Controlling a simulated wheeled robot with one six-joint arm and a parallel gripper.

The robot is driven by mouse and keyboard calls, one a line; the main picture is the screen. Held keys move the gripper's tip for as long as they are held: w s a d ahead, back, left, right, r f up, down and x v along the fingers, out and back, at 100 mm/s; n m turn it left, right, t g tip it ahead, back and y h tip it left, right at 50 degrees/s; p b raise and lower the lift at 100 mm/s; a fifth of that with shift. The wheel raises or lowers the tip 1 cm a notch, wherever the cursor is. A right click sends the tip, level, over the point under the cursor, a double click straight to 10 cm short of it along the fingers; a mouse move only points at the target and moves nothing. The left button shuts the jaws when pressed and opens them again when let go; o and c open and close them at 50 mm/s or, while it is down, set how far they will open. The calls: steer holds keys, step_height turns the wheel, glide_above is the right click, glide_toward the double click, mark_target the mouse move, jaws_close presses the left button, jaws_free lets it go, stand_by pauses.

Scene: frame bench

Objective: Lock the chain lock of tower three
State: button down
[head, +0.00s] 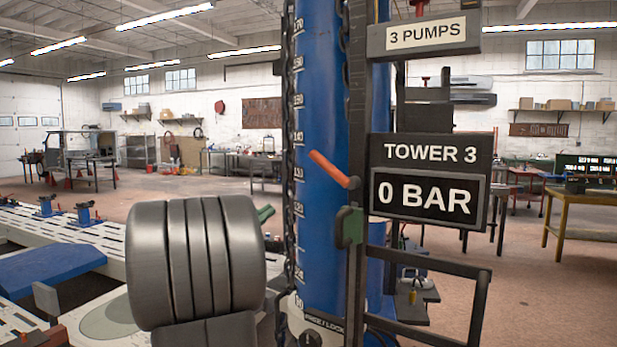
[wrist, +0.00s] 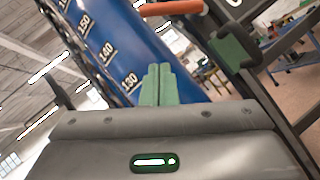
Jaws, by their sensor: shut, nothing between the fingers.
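Tower three is a blue column (head: 322,90) with a white number scale; it also shows in the wrist view (wrist: 110,42). A dark chain (head: 290,150) runs down its left edge. Low on the tower, a pale plate with a label that seems to read FREE / LOCK (head: 323,322) carries a dark round knob (head: 310,340), cut by the frame's bottom; its setting is unclear. An orange lever (head: 328,168) slants up-left from its pivot; it also shows in the wrist view (wrist: 172,8). My gripper (head: 265,213) is shut and empty, left of the column; its green fingers (wrist: 158,84) are together.
A green block (head: 349,227) sits below the lever on the dark upright. The TOWER 3 sign stands above a display (head: 428,198) reading 0 BAR. A dark frame (head: 480,300) juts out at lower right. A slotted pale bench (head: 90,232) lies left.

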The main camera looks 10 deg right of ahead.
steer(key=s+r+p+x, duration=0.1)
steer(key=p+x, duration=0.3)
steer(key=x, duration=0.9)
steer(key=shift+s+r, duration=0.35)
steer(key=shift+s, duration=0.2)
steer(key=shift+a+r+m+g+b, duration=0.1)
steer(key=shift+r+m+g+b, duration=0.35)
steer(key=shift+m+g, duration=0.35)
steer(key=s+d+r+m+g+y+b, duration=0.1)
steer(key=s+d+r+m+g+y, duration=0.2)
steer(key=m, duration=0.8)
steer(key=shift+s+d+r+g+y+b, duration=0.3)
steer(key=shift+r+g+y, duration=0.35)
steer(key=shift+r, duration=0.7)
